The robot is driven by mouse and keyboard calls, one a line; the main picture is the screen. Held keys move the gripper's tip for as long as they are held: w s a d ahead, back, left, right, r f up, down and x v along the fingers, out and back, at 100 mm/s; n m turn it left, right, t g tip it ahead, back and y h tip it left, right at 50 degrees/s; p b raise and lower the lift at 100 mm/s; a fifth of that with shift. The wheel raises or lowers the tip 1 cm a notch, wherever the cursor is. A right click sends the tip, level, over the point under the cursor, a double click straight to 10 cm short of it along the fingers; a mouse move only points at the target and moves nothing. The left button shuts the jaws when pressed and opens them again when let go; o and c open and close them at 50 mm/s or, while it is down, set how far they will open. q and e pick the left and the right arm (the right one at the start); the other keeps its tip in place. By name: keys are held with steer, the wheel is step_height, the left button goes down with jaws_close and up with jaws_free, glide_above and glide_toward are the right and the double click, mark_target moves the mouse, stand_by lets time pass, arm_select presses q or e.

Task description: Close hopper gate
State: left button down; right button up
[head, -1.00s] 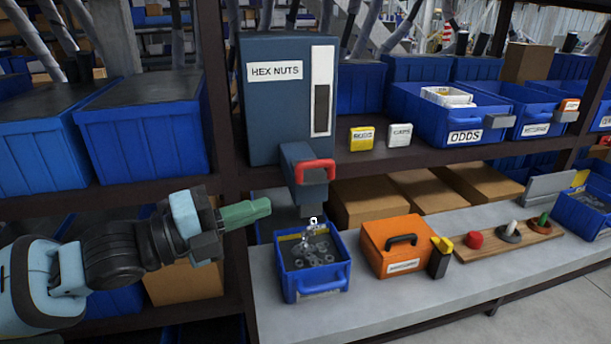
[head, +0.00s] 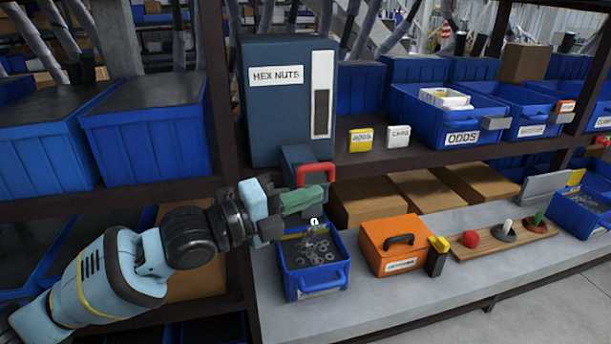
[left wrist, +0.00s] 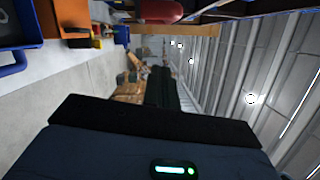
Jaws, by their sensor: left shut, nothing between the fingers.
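The hopper (head: 285,110) is a dark blue box labelled HEX NUTS on the shelf. Its spout carries a red gate handle (head: 316,170), which also shows at the top of the left wrist view (left wrist: 164,10). My left gripper (head: 318,194), with green fingers, is shut and empty just below the red handle, in front of the spout. I cannot tell whether it touches the handle. The fingers and wrist hide the lower spout. Below, a blue bin (head: 313,284) holds several grey nuts, with some nuts in the air above it. My right gripper is not in view.
An orange case (head: 388,233) with a black handle stands right of the bin on the grey bench (head: 380,304). A wooden board (head: 505,238) with coloured knobs lies further right. Blue bins and cartons fill the shelves. A dark shelf post (head: 215,100) stands left of the hopper.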

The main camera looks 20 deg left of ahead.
mark_target(306, 178)
arm_select(q)
steer(key=shift+w+a+r, duration=0.15)
steer(key=shift+w+a, duration=0.05)
steer(key=shift+w, duration=0.5)
steer(key=shift+w+a+r, duration=0.1)
steer(key=shift+w+a, duration=0.15)
steer(key=shift+w, duration=0.4)
steer(key=shift+w+a+r, duration=0.15)
steer(key=shift+w+a, duration=0.05)
steer(key=shift+w, duration=0.5)
steer(key=shift+w+a, duration=0.1)
